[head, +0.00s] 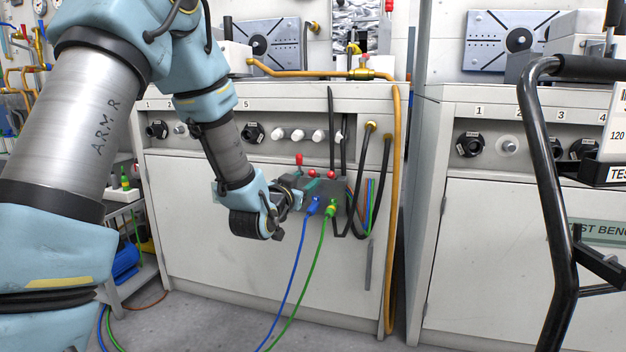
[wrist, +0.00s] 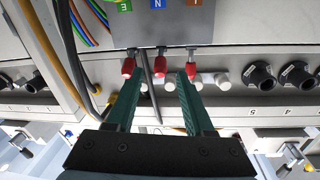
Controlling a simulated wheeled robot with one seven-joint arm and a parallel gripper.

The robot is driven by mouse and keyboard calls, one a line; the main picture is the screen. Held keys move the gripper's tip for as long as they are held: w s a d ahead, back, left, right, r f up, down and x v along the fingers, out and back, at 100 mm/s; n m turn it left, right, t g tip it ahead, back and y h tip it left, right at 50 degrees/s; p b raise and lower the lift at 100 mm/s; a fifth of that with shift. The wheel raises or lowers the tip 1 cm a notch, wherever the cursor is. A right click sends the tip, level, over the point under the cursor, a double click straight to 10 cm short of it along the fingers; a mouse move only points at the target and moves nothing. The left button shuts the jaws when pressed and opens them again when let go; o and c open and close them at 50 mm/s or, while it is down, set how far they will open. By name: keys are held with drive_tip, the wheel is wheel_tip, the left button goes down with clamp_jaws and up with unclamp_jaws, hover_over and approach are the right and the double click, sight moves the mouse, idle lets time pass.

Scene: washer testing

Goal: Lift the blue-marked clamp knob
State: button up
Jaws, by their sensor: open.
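The grey terminal box (head: 345,190) hangs on the bench front with red clamp knobs along its top. In the wrist view its face (wrist: 190,22) carries green, blue and orange marks. The middle red knob (wrist: 158,76) lines up with the blue mark (wrist: 158,3); I take it as the blue-marked clamp knob. My gripper (wrist: 157,82) is open, its two green fingers on either side of that knob, with visible gaps. The outer red knobs (wrist: 128,67) (wrist: 193,70) sit close to the fingertips. In the head view my gripper (head: 307,187) is at the box, partly hidden by my wrist.
A blue cable (head: 297,262) and a green cable (head: 318,265) hang from the box front. Dark hoses (head: 362,190) loop down at its right. White knobs (head: 297,135) and black knobs (head: 250,133) line the panel above. Floor before the bench is mostly clear.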

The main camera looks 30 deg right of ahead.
sight(311, 176)
drive_tip(key=b+x, duration=0.1)
drive_tip(key=x, duration=0.5)
drive_tip(key=shift+w+d, duration=0.1)
drive_tip(key=shift+w, duration=0.05)
clamp_jaws()
idle(0.4)
